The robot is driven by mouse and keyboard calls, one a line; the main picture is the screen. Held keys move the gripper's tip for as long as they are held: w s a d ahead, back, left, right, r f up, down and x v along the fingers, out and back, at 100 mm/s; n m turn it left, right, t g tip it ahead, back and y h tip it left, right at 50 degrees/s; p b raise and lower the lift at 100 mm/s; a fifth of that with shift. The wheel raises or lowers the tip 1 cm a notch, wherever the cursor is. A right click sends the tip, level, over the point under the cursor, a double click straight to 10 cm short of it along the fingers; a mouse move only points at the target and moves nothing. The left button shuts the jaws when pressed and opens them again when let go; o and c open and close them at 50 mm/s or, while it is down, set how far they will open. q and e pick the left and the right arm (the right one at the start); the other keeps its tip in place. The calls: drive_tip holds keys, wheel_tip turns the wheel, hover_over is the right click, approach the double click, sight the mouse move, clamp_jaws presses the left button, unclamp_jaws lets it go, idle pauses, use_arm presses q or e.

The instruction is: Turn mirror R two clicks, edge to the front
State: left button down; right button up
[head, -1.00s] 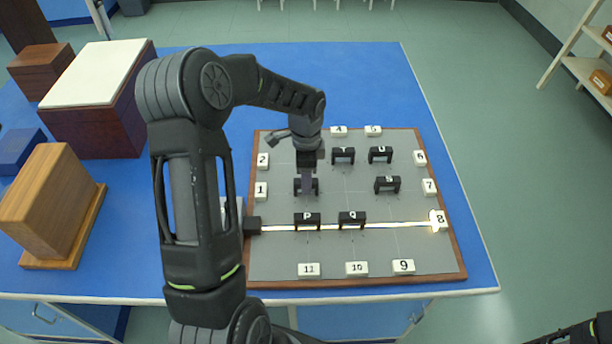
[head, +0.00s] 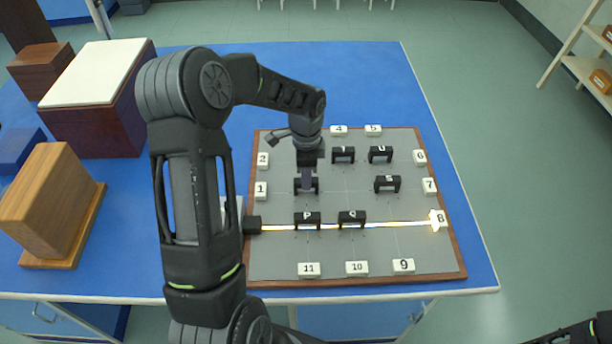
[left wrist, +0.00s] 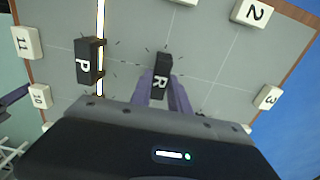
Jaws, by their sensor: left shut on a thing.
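Mirror R (left wrist: 161,78) is a small black block with a white letter R on top, seen in the left wrist view. In the head view it sits on the grey board (head: 280,255), left of centre, behind mirror P, and my gripper partly hides it. My left gripper (head: 306,188) points down over mirror R. Its purple fingers, also in the left wrist view (left wrist: 163,92), are shut on the mirror from both sides. My right gripper is not in view; only a bit of my right arm shows at the lower right corner.
Mirrors P (head: 307,219) and Q (head: 351,218) stand in the bright beam that runs from the black source (head: 252,225) to marker 8 (head: 438,221). Mirror S (head: 387,184) and two more stand to the right and behind. White numbered markers line the board's edges.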

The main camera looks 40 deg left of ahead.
use_arm(q)
drive_tip(key=n+b, duration=0.2)
drive_tip(key=n, duration=0.1)
drive_tip(key=shift+f, duration=0.1)
drive_tip(key=n+b, duration=0.2)
drive_tip(key=n, duration=0.3)
drive_tip(key=n+b, duration=0.1)
drive_tip(key=n, duration=0.3)
drive_tip(key=shift+b, duration=0.4)
drive_tip(key=n, duration=0.5)
drive_tip(key=shift+n+b, duration=0.3)
drive_tip(key=shift+n, duration=0.1)
drive_tip(key=c, duration=1.2)
unclamp_jaws()
drive_tip(key=shift+c, duration=0.2)
drive_tip(key=shift+r, duration=0.2)
